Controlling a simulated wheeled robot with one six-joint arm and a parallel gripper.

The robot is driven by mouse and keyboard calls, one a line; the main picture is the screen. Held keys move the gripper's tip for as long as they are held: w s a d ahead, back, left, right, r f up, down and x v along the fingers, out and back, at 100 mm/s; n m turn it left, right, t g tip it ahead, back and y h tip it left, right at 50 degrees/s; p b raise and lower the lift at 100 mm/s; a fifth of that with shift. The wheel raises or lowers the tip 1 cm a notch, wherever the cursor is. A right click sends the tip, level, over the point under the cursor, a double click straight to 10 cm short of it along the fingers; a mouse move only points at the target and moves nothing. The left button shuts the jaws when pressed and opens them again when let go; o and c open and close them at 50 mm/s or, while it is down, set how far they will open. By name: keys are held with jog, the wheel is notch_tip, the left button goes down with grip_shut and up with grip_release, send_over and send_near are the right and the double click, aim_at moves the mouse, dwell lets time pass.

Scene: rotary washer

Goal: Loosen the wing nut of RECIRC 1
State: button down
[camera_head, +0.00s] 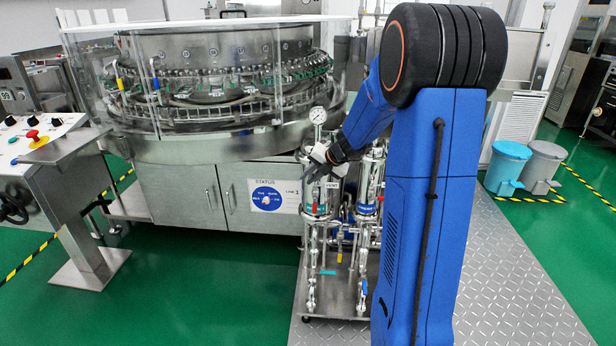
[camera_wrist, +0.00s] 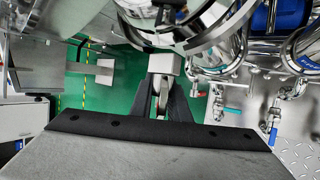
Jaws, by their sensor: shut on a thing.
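Two upright steel filter housings, a left one (camera_head: 317,200) and a right one (camera_head: 368,188), stand on a low skid in front of the washer. Their labels are too small to read surely. My gripper (camera_head: 318,155) is at the upper part of the left housing. In the wrist view, my gripper's dark fingers (camera_wrist: 163,102) are closed on a small silvery metal part, seemingly the wing nut (camera_wrist: 162,97), beside the rounded steel clamp and housing top (camera_wrist: 195,25). Much of the nut is hidden between the fingers, and its threads cannot be seen.
A pressure gauge (camera_head: 318,115) rises just above my gripper. Pipes and valves (camera_head: 340,238) fill the skid below. The washer (camera_head: 225,75) is behind, a control console (camera_head: 45,135) at left. Two bins (camera_head: 508,165) stand right.

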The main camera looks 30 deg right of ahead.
jog(key=shift+s+d+f+g+h, duration=0.15)
jog(key=shift+d+f+g+h, duration=0.05)
jog(key=shift+g+h, duration=0.35)
jog(key=shift+f+n, duration=0.1)
jog(key=shift+n, duration=0.2)
jog(key=c, duration=1.9)
grip_release()
jog(key=v, duration=1.7)
jog(key=shift+a+r, duration=0.2)
jog(key=shift+r, duration=0.1)
jog(key=shift+s, duration=0.1)
